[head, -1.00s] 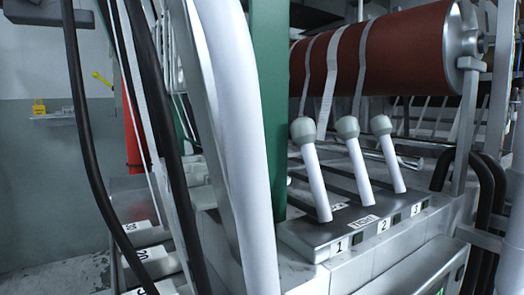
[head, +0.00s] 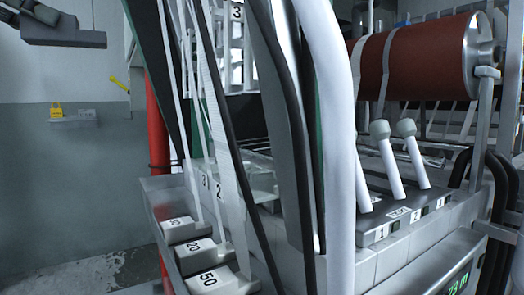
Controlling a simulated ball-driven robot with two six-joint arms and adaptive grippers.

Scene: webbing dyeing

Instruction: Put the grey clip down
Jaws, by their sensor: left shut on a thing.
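My left gripper (head: 62,30) is at the upper left of the head view, a dark grey and black shape cut off by the picture's top and left edges. It is high up in front of the grey wall, apart from the machine. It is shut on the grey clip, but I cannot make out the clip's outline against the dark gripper. My right gripper is not in view.
White tubes and black cables cross the middle. Levers (head: 387,155) stand on a numbered panel below a red-brown roller (head: 415,62). A yellow padlock (head: 56,111) is on the wall.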

